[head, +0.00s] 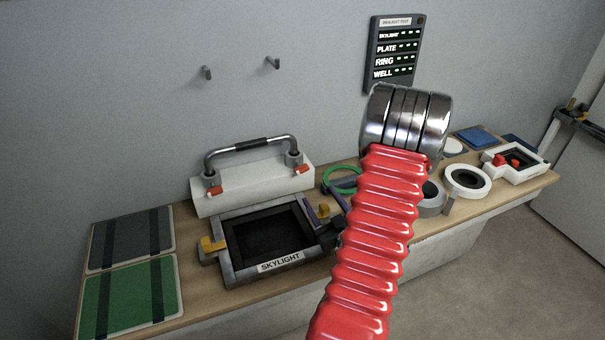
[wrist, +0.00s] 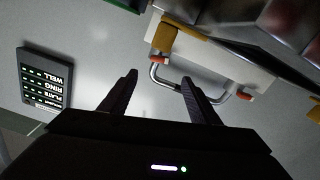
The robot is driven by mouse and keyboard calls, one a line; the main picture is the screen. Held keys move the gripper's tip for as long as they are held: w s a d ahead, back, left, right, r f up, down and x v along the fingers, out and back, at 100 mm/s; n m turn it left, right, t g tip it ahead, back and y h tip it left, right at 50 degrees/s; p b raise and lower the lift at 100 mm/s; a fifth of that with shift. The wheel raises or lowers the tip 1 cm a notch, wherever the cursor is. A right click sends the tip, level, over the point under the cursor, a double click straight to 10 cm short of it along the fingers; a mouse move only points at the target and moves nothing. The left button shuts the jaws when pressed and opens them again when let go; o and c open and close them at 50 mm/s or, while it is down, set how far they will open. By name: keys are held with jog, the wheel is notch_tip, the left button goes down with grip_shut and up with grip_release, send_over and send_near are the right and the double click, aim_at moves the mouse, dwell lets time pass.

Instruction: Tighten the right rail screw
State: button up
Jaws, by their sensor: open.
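The grab rail (head: 250,145) is a grey bar with a dark middle grip, on a white block (head: 260,188) against the wall. The right rail screw (head: 301,169) is a small orange-red piece at the foot of the rail's right post. A matching left screw (head: 215,190) sits at the left post. The wrist view is upside down; there the right screw (wrist: 162,58) lies left of the other one. My gripper (wrist: 158,82) is open and empty, its dark fingers apart and pointing towards the rail area, without visible contact.
The skylight frame (head: 289,266), with yellow latches, lies in front of the rail block. Green (head: 127,295) and grey (head: 135,239) panels lie left. A green ring (head: 341,180) and round fittings (head: 467,181) stand right. A lit status board (head: 394,52) and two wall hooks are above.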

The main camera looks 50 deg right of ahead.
aim_at(303, 172)
jog(key=x, duration=1.4)
jog(key=shift+s, duration=0.1)
jog(key=shift+c, duration=0.7)
jog(key=shift+a, duration=0.1)
jog(key=c, duration=0.9)
